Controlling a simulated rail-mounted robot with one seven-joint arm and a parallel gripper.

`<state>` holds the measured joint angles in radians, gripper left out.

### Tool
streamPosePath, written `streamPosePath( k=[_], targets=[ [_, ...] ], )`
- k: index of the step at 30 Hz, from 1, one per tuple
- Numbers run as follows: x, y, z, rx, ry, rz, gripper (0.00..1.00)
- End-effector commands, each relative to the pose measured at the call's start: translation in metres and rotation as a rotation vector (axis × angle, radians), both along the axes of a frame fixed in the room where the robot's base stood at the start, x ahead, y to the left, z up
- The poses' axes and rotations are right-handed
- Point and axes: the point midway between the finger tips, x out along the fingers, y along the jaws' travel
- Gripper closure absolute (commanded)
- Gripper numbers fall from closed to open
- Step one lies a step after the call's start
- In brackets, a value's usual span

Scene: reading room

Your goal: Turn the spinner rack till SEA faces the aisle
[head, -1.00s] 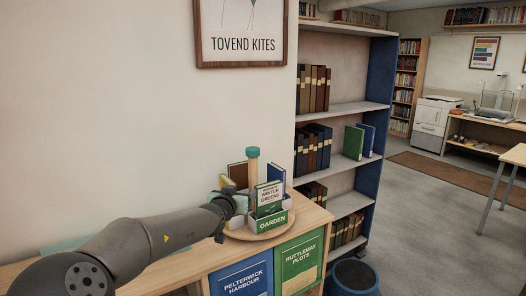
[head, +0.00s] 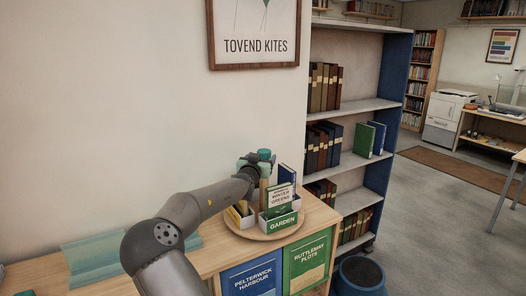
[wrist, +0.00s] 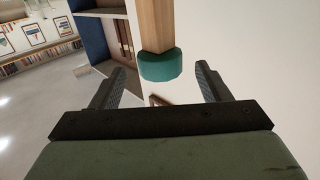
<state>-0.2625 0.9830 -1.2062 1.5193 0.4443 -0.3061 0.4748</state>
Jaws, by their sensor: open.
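The spinner rack stands on the cabinet top, with a round wooden base (head: 250,233), labelled pockets and a central post. The GARDEN pocket (head: 282,223) faces the front and holds a green "Winter Greens" book (head: 280,199). A dark blue book (head: 287,174) stands behind it, and a yellow one (head: 236,214) at the left. No SEA label is visible. My gripper (head: 262,158) is at the top of the post, partly hidden by my arm. In the wrist view the teal knob (wrist: 160,66) on the wooden post (wrist: 155,25) shows between the open fingers, with gaps on both sides.
The cabinet has blue (head: 253,278) and green (head: 306,262) front panels. A teal stand (head: 95,258) lies on its top at the left. A blue-sided bookshelf (head: 385,110) stands right of the rack, with a dark blue bin (head: 360,275) on the floor. A framed poster hangs above.

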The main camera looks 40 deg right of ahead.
Motion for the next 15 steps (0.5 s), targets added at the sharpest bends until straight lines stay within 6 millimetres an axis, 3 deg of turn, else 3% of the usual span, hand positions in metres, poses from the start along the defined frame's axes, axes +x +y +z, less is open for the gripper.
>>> streamPosePath(
  k=[6,15],
  targets=[
    [0.015,-0.019,0.001,-0.001,0.001,0.000,0.30],
    [0.018,-0.023,-0.001,0.001,-0.001,0.000,0.30]
  ],
)
